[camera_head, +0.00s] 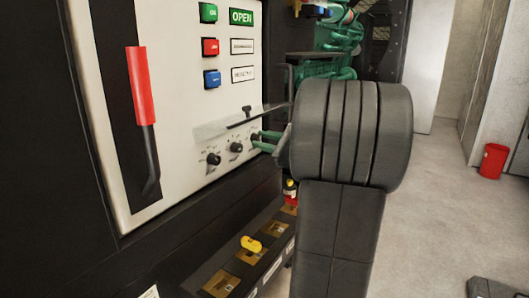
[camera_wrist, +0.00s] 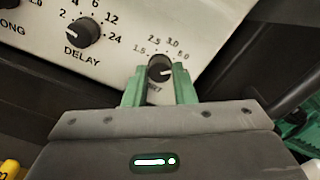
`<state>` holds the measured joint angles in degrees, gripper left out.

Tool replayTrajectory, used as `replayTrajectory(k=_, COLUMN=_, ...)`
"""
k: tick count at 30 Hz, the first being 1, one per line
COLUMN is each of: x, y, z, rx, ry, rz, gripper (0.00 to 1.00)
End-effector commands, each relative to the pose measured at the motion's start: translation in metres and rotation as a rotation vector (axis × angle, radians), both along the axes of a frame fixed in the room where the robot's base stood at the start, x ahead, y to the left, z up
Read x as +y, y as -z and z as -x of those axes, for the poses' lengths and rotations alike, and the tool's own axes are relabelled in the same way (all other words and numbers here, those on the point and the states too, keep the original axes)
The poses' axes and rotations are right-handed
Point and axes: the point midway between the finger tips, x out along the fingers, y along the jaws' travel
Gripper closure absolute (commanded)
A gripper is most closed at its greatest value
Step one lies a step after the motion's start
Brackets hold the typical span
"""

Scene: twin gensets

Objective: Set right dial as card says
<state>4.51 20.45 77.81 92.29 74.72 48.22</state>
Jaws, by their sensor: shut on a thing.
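The right dial (camera_wrist: 160,68) is a small black knob on the pale panel, with marks including 1.5, 2.5, 3.0 and 5.0 around it. A white line on its face seems to point right, but it is small. My gripper (camera_wrist: 160,85) has its green fingers on both sides of this dial, shut on it. I cannot make out a card with a setting in either view.
The DELAY dial (camera_wrist: 83,34) is close at left. A clear flap (camera_head: 235,121) sticks out above the dials. A red-handled lever (camera_head: 141,88), buttons (camera_head: 210,47) and an OPEN sign (camera_head: 241,17) share the panel. A yellow knob (camera_head: 251,244) is below. Open floor lies right.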

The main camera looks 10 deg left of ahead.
Motion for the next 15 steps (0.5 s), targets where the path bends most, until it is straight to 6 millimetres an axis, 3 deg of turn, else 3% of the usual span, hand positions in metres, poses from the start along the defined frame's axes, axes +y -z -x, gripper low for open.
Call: replayTrajectory(k=15, x=-0.0001, y=0.0055, z=-0.0003, rx=-0.463, ry=0.0, rz=0.168, gripper=0.99)
